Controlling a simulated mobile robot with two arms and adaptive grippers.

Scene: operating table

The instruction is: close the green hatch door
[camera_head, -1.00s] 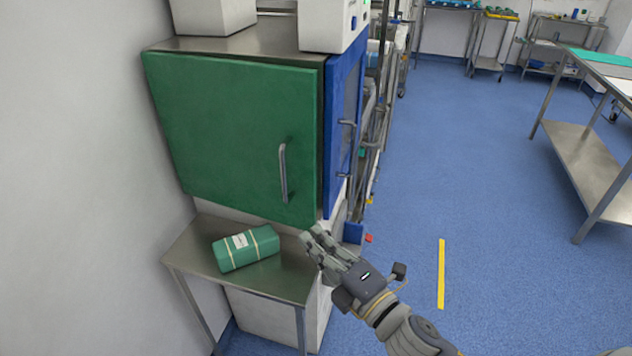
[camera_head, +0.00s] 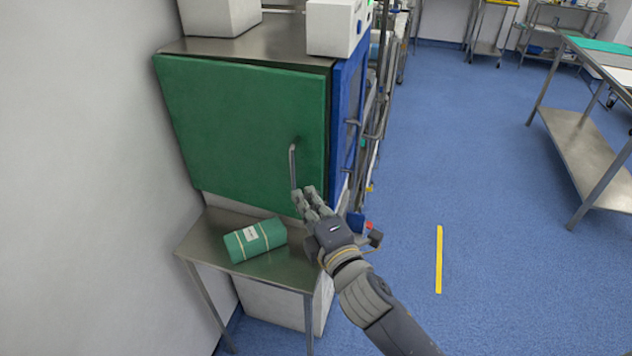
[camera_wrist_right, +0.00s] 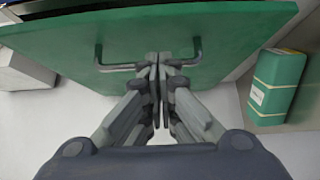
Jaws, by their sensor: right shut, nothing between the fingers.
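The green hatch door (camera_head: 235,125) is on the front of the cabinet and sits nearly flush, with a narrow dark gap along its top edge. Its grey bar handle (camera_head: 293,166) is upright near the door's right edge. My right gripper (camera_head: 304,194) is shut and empty at the handle's lower end. In the right wrist view, the shut fingertips (camera_wrist_right: 159,60) overlap the middle of the handle (camera_wrist_right: 118,67) in front of the green door (camera_wrist_right: 230,45). Whether they touch it I cannot tell. My left gripper is not in view.
A green wrapped bundle (camera_head: 255,241) lies on the small steel table (camera_head: 205,236) below the door. A blue side door (camera_head: 346,125) with handles is on the cabinet's right side. Blue floor (camera_head: 470,190) is clear to the right, up to a steel table (camera_head: 585,150).

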